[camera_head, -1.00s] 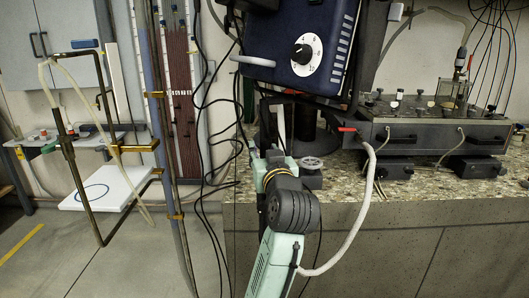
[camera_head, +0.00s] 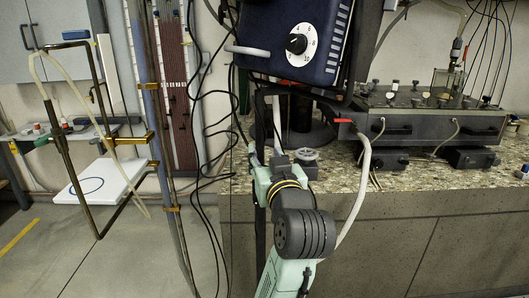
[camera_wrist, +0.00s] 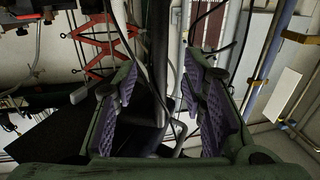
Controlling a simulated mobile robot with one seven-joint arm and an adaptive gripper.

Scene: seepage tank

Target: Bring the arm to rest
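My gripper (camera_wrist: 160,105) shows in the wrist view with its two purple-padded fingers spread wide apart. Nothing is held between them; black cables and a dark post show behind the gap. In the head view my pale green arm reaches up from the bottom, in front of the stone counter (camera_head: 420,215). The gripper's fingertips cannot be made out clearly in the head view, where the arm's end lies near the counter's left edge, below the blue box.
The blue box with a white dial (camera_head: 298,44) hangs just above the arm. A pale hose (camera_head: 361,190) hangs right beside it. Black cables (camera_head: 205,130) and a metal post (camera_head: 165,150) stand left. A grey tank (camera_head: 430,122) sits on the counter. Floor at left is open.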

